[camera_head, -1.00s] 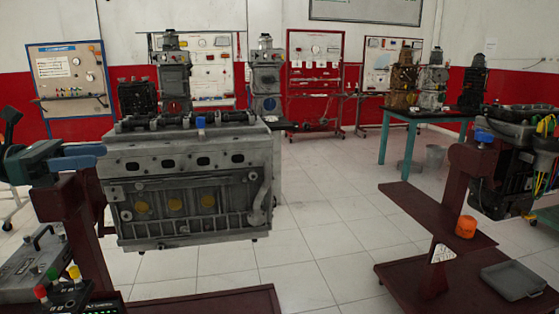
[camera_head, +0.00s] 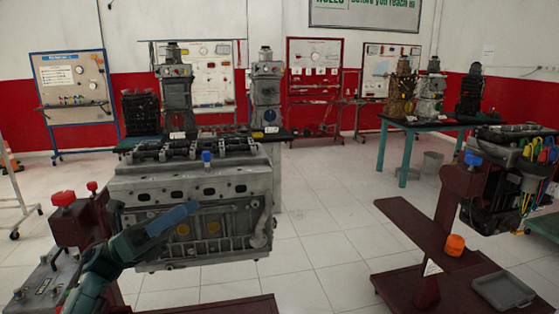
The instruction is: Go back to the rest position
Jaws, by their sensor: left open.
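My left gripper (camera_head: 172,219) comes in from the lower left on its dark teal arm. One blue finger shows clearly, pointing up and right; the other finger is hard to make out. The gripper is open, and I see nothing held in it. It appears in front of the grey engine block (camera_head: 235,190), covering part of its lower left side. I cannot tell how far apart they are. My right gripper is not in view.
The engine block has a small blue part (camera_head: 207,158) on top. A red stand with a red knob (camera_head: 63,199) is at left. Another engine (camera_head: 500,195) hangs at right, above a grey tray (camera_head: 503,291) and an orange object (camera_head: 455,245). White floor between is clear.

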